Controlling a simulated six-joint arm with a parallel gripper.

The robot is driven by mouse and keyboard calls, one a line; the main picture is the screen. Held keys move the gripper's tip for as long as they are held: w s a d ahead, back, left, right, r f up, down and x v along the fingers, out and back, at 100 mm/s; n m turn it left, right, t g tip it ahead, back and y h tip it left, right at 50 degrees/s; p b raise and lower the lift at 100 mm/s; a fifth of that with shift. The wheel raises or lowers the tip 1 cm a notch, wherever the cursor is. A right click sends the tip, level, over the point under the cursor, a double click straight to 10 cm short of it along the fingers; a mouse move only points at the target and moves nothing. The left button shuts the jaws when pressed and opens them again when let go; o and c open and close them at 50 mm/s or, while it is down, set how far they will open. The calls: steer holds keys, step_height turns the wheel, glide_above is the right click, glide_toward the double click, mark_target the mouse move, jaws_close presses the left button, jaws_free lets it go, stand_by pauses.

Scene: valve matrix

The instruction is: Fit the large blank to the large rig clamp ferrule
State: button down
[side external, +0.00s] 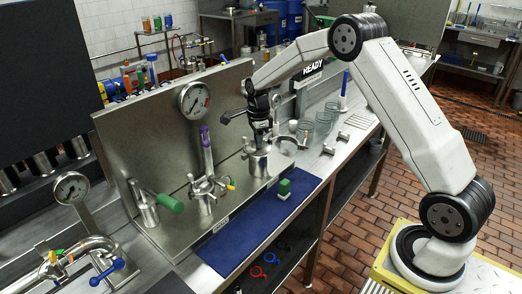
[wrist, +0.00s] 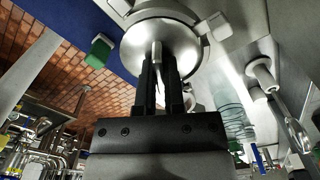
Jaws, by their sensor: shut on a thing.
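My gripper (side external: 260,138) points down over an upright metal cylinder (side external: 258,165) on the steel bench, behind the blue mat. In the wrist view my gripper (wrist: 166,62) is shut on a thin upright metal stem (wrist: 157,55). The stem stands at the middle of a broad round metal piece (wrist: 135,42), which looks like the large blank. The fingers hide part of this piece. I cannot tell whether it rests on the cylinder's top rim or is just above it. An open metal clamp ring (side external: 287,145) lies to the right of the cylinder.
A clamped fitting (side external: 205,190) with a yellow-tipped handle and a green-handled valve (side external: 168,203) stand to the left. A gauge panel (side external: 170,118) rises behind. Glass jars (side external: 324,120) stand to the right.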

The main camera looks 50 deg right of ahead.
stand_by(0.4)
steer(key=c, duration=0.7)
jaws_free()
steer(key=shift+o, duration=0.2)
steer(key=shift+r, duration=3.95)
steer(key=shift+s+a, duration=0.1)
steer(key=s+a+f+n+t, duration=0.1)
steer(key=s+a+n, duration=0.5)
steer(key=s+n, duration=0.6)
steer(key=s+a+f+n+t, duration=0.1)
steer(key=s+a+f+n, duration=0.3)
steer(key=s+n, duration=0.7)
steer(key=a+n, duration=0.1)
steer(key=a, duration=0.1)
steer(key=shift+s+a+t, duration=0.3)
steer(key=shift+s+a, duration=0.05)
steer(key=shift+a, duration=0.05)
